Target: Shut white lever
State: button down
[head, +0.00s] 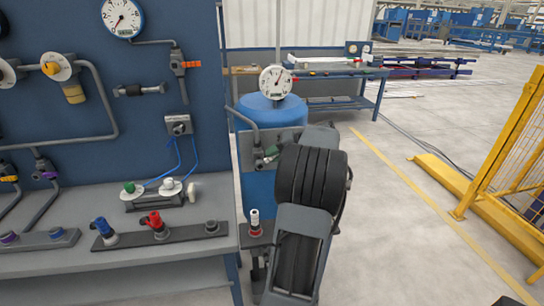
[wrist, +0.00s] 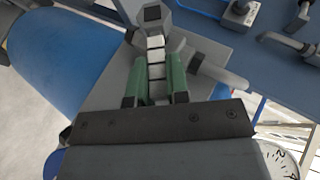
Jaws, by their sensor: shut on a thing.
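The white lever (wrist: 155,43) shows in the wrist view as a narrow banded white strip running from a dark grey hexagonal valve body (wrist: 152,14). My gripper (wrist: 156,70) has green finger pads on both sides of the lever and is shut on it. In the head view my gripper (head: 268,157) is at the grey plate (head: 284,136) in front of the blue tank (head: 272,110). The lever is too small and too covered by my arm to make out clearly there.
A blue panel (head: 150,80) with gauges and pipes stands at the left. A grey bench (head: 110,265) below it carries several coloured valves. A yellow fence (head: 505,150) stands at the right, with clear floor between.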

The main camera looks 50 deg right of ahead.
jog(key=shift+s+d+f+t+y, duration=0.1)
jog(key=shift+d+f+t+y, duration=0.1)
jog(key=shift+t+y, duration=0.15)
dwell(0.4)
jog(key=c, duration=1.1)
grip_release()
jog(key=v, duration=1.3)
jog(key=shift+s, duration=0.4)
jog(key=shift+r, duration=0.15)
